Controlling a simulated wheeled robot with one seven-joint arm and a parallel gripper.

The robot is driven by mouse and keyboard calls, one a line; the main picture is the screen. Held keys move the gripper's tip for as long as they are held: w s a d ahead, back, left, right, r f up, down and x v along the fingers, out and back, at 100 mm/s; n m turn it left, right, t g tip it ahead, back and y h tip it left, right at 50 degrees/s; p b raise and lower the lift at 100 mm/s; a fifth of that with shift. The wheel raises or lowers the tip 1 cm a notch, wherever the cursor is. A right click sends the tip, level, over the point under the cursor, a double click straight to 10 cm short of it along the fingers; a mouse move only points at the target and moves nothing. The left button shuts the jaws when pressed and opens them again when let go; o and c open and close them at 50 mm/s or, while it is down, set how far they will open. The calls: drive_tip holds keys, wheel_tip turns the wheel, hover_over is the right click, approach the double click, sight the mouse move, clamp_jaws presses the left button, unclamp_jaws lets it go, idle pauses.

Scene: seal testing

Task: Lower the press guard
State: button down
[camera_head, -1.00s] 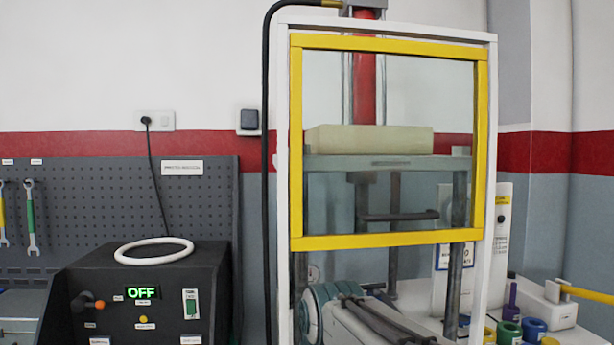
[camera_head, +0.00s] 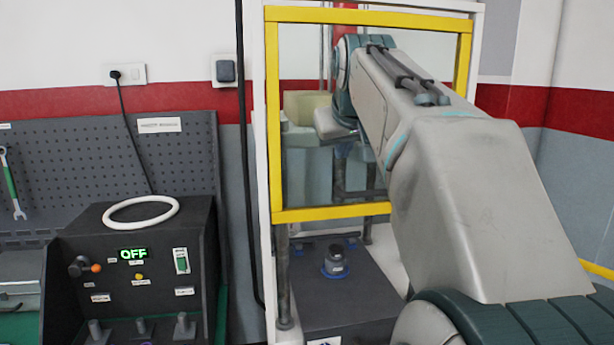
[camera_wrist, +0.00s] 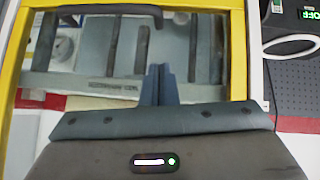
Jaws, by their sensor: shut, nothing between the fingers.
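The press guard (camera_head: 330,212) is a clear pane in a yellow frame, set in the white press frame (camera_head: 264,250). Its lower yellow bar is well above the press base, leaving an open gap below it. My arm crosses in front of its right side in the head view and hides part of it. In the wrist view the guard's yellow side bar (camera_wrist: 237,50) and pane fill the upper part. My gripper (camera_wrist: 158,72) is shut and empty, with its fingers pointing toward the pane; contact cannot be told.
Below the guard, a small grey-blue cylindrical part (camera_head: 336,262) sits on a dark block (camera_head: 350,295). A black control box (camera_head: 130,270) reading OFF, with a white ring (camera_head: 141,211) on top, stands at left. A black hose (camera_head: 242,150) runs beside the press.

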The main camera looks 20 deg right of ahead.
hover_over(339, 189)
drive_tip(key=s+a, duration=0.2)
drive_tip(key=f, duration=0.4)
drive_tip(key=shift+s+d+p, duration=0.1)
drive_tip(key=shift+d+p, duration=0.15)
drive_tip(key=shift+p, duration=0.15)
wheel_tip(339, 189, down, 2)
drive_tip(key=shift+s+d+f, duration=0.1)
drive_tip(key=shift+d, duration=0.05)
drive_tip(key=shift+s+f, duration=0.1)
drive_tip(key=shift+f, duration=0.55)
drive_tip(key=shift+d+f, duration=0.1)
drive_tip(key=shift+f, duration=0.1)
drive_tip(key=shift+d, duration=0.1)
